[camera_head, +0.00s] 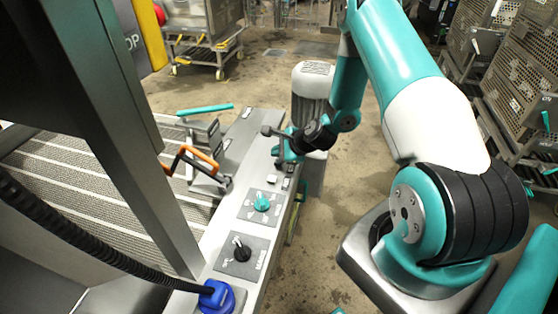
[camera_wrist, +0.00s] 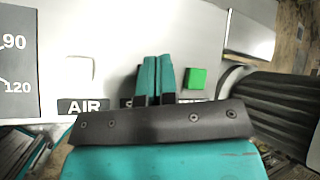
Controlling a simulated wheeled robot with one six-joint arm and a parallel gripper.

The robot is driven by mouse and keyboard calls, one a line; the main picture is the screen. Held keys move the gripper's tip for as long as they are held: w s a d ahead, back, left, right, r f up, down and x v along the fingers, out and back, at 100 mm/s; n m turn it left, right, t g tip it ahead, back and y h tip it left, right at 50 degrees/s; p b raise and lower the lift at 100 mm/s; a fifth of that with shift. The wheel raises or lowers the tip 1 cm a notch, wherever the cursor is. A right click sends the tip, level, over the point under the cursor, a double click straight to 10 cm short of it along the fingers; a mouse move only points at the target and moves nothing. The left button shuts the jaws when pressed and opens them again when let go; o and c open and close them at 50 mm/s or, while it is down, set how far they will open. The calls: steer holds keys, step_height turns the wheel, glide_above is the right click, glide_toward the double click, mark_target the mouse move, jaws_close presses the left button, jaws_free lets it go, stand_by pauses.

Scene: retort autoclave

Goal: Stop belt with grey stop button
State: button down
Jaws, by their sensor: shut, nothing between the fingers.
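My gripper (camera_head: 284,162) is over the far part of the metal control ledge (camera_head: 228,170). In the wrist view its two teal fingers (camera_wrist: 157,62) are shut together, with nothing between them. They cover the spot above a label that begins with S (camera_wrist: 125,103); the grey stop button itself cannot be made out, hidden behind the fingers. A green square button (camera_wrist: 196,78) is just right of the fingers. A pale square button (camera_wrist: 79,70) is to the left, above the AIR label (camera_wrist: 84,106). Whether the fingertips touch the panel I cannot tell.
On the ledge, nearer, are a teal knob (camera_head: 262,203), a black knob (camera_head: 241,249) and a blue fitting (camera_head: 216,297). An orange handle (camera_head: 188,157) stands beside the slatted belt (camera_head: 85,190). Mesh carts (camera_head: 515,85) are at right; open floor lies behind.

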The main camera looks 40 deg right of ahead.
mark_target(278, 162)
stand_by(0.3)
steer(key=shift+f+b, duration=0.35)
steer(key=shift+f, duration=0.05)
steer(key=shift+f+b, duration=0.4)
steer(key=shift+f, duration=0.15)
stand_by(0.6)
steer(key=shift+r, duration=0.15)
steer(key=shift+r+p, duration=0.8)
step_height(278, 162, up, 5)
steer(key=p, duration=0.4)
steer(key=shift+r, duration=0.1)
stand_by(0.7)
